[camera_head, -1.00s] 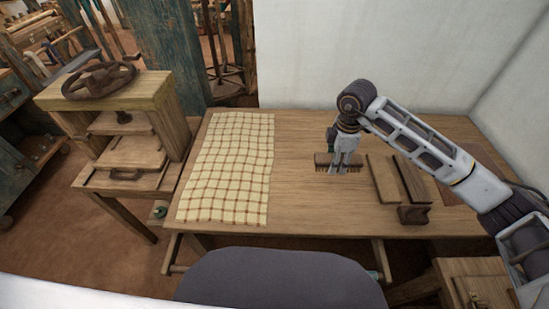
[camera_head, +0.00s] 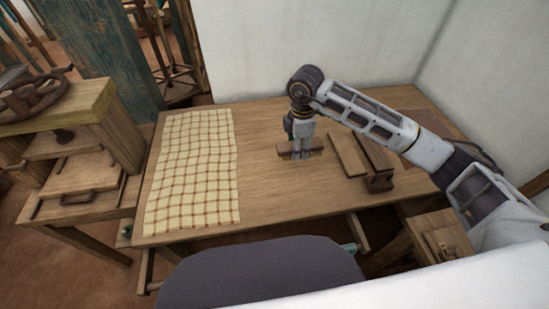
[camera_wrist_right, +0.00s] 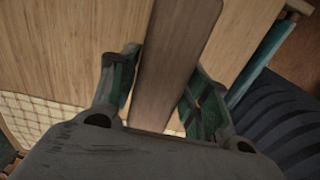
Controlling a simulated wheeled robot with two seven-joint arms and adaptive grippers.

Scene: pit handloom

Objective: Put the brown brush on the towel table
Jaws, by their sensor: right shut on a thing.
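The brown brush (camera_head: 288,148) is held by my right gripper (camera_head: 301,154) over the wooden table, right of the towel. In the right wrist view the brush (camera_wrist_right: 174,55) runs between the two fingers of the gripper (camera_wrist_right: 158,92), which are shut on it. In the head view its bristles point down; I cannot tell whether they touch the tabletop. The checked cream towel (camera_head: 192,165) lies flat on the left part of the towel table (camera_head: 262,190). A corner of the towel also shows in the right wrist view (camera_wrist_right: 30,115). My left gripper is not in view.
Wooden blocks (camera_head: 348,155) lie on the table right of the brush. A wooden press with a wheel (camera_head: 35,95) stands left of the table. A dark chair (camera_head: 260,272) is at the front edge. Bare tabletop lies between towel and brush.

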